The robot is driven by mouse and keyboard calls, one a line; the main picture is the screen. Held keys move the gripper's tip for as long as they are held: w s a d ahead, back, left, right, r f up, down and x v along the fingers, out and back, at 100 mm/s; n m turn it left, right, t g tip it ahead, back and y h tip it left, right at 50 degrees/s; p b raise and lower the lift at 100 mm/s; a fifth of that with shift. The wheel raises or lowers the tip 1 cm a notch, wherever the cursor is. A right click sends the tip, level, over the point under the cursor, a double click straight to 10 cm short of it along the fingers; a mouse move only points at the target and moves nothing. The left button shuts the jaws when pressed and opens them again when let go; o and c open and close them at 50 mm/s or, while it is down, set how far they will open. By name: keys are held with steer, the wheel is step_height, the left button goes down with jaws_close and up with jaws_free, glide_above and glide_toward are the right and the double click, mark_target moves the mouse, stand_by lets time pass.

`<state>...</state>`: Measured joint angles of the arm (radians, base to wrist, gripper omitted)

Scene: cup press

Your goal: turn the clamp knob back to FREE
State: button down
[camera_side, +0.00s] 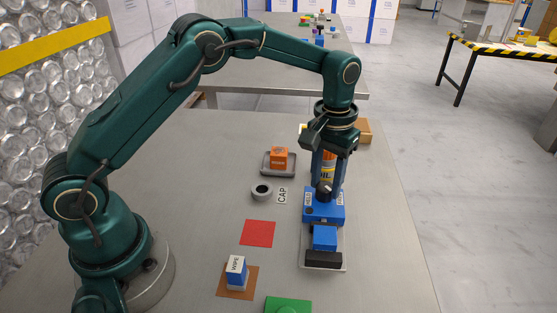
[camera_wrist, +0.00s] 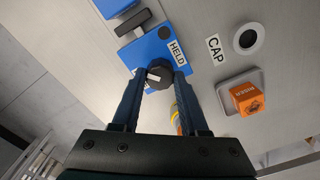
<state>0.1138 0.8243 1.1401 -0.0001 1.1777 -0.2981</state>
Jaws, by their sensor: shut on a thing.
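The black clamp knob (camera_wrist: 158,74) sits on a blue clamp block (camera_wrist: 145,50), with a small white pointer mark on its face. A HELD label (camera_wrist: 177,52) is beside it; no FREE label can be read. My gripper (camera_wrist: 160,76) comes down over the block, its two fingers closed on either side of the knob. In the side view, my gripper (camera_side: 326,182) points down onto the knob, and the blue block (camera_side: 323,214) stands on a grey plate. A yellow-and-orange can marked OIL (camera_side: 328,168) shows partly between the fingers.
A grey ring (camera_side: 262,191) lies by a CAP label (camera_side: 282,195). An orange block (camera_side: 279,157) sits on a grey tray (camera_side: 266,173). A WIPE block (camera_side: 236,271), a red square (camera_side: 257,233) and a green piece (camera_side: 287,305) are nearer the front.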

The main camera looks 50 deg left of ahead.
mark_target(326, 186)
steer(key=n, duration=0.5)
steer(key=shift+r, duration=0.1)
steer(key=shift+n, duration=2.4)
steer(key=shift+c, duration=2.2)
jaws_free()
steer(key=shift+r, duration=2.55)
